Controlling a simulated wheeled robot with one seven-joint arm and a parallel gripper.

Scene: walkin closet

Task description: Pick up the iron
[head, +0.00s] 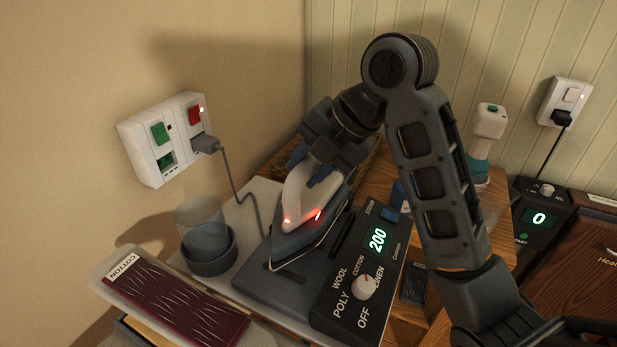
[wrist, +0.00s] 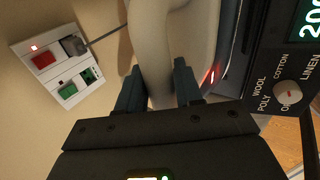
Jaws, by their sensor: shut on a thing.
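The iron (head: 316,205) has a pale body, a blue-grey base and glowing red lights. In the head view it rests on, or just over, its dark base station (head: 275,284), and I cannot tell if there is a gap. My gripper (head: 330,165) comes down over the iron from behind. In the wrist view the two fingers of my gripper (wrist: 160,90) are on either side of the pale handle (wrist: 152,45), shut on it. The far part of the iron is partly hidden by my gripper.
The station's control panel (head: 363,262) reads 200 and has a dial. A wall socket (head: 170,137) has a plugged cord running down behind the iron. A clear cup (head: 207,240) stands to the left, near a cotton swatch board (head: 170,300). A white and teal bottle (head: 486,140) stands at right.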

